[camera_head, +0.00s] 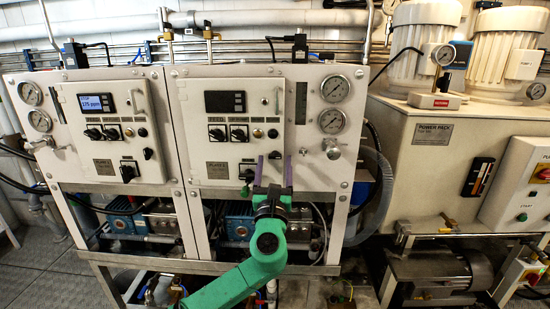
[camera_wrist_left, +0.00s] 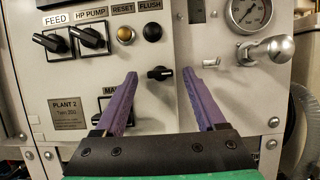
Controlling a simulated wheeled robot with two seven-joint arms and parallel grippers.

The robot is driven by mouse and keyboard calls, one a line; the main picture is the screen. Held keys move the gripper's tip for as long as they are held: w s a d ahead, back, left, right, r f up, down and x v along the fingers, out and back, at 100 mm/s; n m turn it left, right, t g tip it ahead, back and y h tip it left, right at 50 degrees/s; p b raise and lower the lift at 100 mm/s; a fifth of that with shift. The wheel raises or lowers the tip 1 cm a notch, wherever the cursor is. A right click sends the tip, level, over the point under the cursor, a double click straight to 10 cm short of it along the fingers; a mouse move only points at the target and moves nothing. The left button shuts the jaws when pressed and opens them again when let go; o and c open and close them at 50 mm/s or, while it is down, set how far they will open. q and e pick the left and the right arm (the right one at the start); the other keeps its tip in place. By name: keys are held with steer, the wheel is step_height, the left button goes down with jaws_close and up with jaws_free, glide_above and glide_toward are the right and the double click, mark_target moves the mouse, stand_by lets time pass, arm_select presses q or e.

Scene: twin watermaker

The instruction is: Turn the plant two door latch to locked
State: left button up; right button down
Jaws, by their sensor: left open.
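The plant two door latch is a small black turn knob (camera_wrist_left: 159,73) on the white door (camera_wrist_left: 90,60), below the flush button. Its handle lies about level in the left wrist view. My left gripper (camera_head: 274,158) has two purple fingers, spread apart and pointing at the panel. In the left wrist view, the gripper (camera_wrist_left: 161,76) has the latch between and just beyond its fingertips. The fingers hold nothing, and I cannot tell their exact distance from the panel. My right gripper is not in view.
The feed switch (camera_wrist_left: 50,42) and HP pump switch (camera_wrist_left: 88,38) are at the upper left. A black main switch (camera_head: 246,175) sits below left of the latch. A metal valve handle (camera_wrist_left: 278,48) and pressure gauge (camera_wrist_left: 248,14) stand to the right.

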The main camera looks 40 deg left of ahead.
arm_select(q)
steer(key=shift+w+a, duration=0.2)
steer(key=shift+w, duration=0.05)
steer(key=shift+s+d+r, duration=0.1)
steer(key=shift+c, duration=1.2)
jaws_close()
